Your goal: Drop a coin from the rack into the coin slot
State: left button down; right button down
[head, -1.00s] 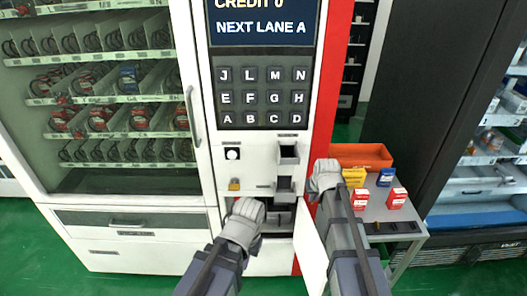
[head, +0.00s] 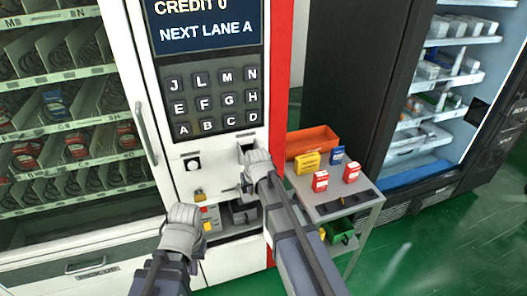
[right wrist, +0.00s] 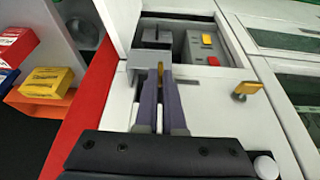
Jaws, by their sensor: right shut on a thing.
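My right gripper (head: 249,172) is raised in front of the machine's control column, just below a small upper recess (head: 246,147). In the right wrist view its fingers (right wrist: 160,80) are shut on a thin gold edge that looks like a coin (right wrist: 160,71). A grey block sits close beside the fingertips; I cannot tell whether it is the coin slot. A small dark tray (head: 336,206), likely the coin rack, lies at the front of the side table; its contents are too small to tell. My left gripper (head: 183,215) is by the lower column, its fingers hard to make out.
An open lower compartment (head: 240,214) shows yellow and red buttons (head: 208,222). A brass lock (right wrist: 246,88) protrudes beside it. The side table (head: 350,190) holds an orange bin (head: 311,140) and several small boxes. A dark cabinet stands behind.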

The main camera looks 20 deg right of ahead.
jog(key=d+p+v, duration=0.2)
jog(key=p+v, duration=1.9)
jog(key=v, duration=0.3)
jog(key=shift+s+d+r, duration=0.2)
jog(key=shift+s+r, duration=0.05)
jog(key=shift+s, duration=0.2)
jog(key=shift+w+f, duration=0.1)
jog(key=shift+w, duration=0.05)
jog(key=w+f+b, duration=0.1)
jog(key=w, duration=0.2)
jog(key=w+f+b, duration=0.1)
jog(key=w+f, duration=0.1)
jog(key=w, duration=0.2)
jog(key=w+f+b, duration=0.1)
jog(key=w+b, duration=0.1)
jog(key=w, duration=0.2)
jog(key=shift+w+a+f, duration=0.2)
jog(key=shift+w, duration=0.05)
jog(key=shift+w+f+b, duration=0.85)
jog(key=shift+w+b, duration=0.05)
jog(key=shift+b, duration=0.05)
